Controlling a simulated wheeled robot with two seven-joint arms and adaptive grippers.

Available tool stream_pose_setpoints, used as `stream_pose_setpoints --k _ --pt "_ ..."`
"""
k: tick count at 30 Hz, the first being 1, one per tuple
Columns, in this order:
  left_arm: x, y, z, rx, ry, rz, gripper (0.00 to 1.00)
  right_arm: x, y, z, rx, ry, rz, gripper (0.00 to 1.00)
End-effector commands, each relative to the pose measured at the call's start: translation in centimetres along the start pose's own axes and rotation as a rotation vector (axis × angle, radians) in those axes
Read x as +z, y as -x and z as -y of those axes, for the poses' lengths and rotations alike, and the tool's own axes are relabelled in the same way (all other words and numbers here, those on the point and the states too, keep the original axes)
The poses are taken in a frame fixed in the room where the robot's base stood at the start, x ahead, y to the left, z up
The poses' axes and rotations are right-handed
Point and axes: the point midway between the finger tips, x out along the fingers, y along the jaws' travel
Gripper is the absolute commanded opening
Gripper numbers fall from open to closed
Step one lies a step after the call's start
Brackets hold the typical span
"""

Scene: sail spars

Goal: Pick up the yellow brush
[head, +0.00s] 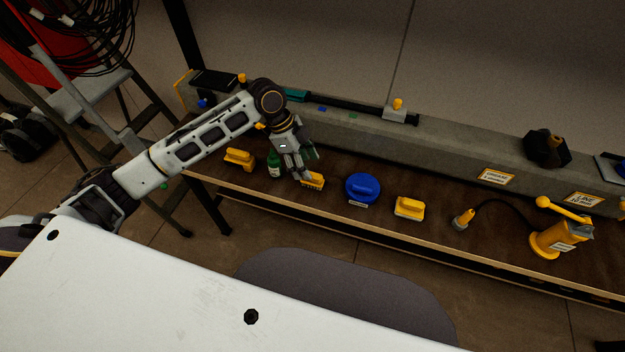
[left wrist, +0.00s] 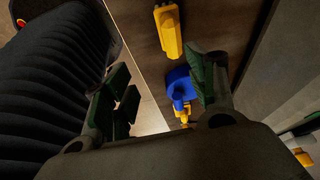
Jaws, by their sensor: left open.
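The yellow brush (head: 313,182) lies on the brown shelf, between a green bottle and a blue round object; my left fingers partly cover it in the head view. My left gripper (head: 300,169) is open and reaches down over the brush from behind and to the left. I cannot tell whether a finger touches it. In the left wrist view, a yellow piece that looks like the brush (left wrist: 168,30) lies beyond the open left fingers (left wrist: 163,92), toward the top, not between the fingertips. My right gripper is not in view.
The green bottle (head: 274,164) stands close left of the gripper, with a yellow block (head: 239,158) beyond it. The blue round object (head: 362,187) and another yellow block (head: 409,208) lie to the right. A grey beam (head: 450,150) runs behind the shelf.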

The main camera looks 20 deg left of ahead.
Motion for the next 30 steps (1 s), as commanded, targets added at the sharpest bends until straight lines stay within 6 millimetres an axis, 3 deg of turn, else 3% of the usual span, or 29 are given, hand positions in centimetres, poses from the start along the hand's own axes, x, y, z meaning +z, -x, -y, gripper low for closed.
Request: stream_pose_setpoints --k 6,12,24,30 --pt "1.5 3.1 1.9 0.015 -0.034 -0.003 0.57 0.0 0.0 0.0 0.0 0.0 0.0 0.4" --pt "2.1 4.5 2.5 0.023 -0.048 -0.011 0.57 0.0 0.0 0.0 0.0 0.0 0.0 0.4" --pt "2.2 4.6 2.6 0.025 -0.051 -0.013 0.57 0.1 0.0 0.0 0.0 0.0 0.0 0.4" --pt "2.1 3.6 2.5 0.026 -0.05 -0.013 0.57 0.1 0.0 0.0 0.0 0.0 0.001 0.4"
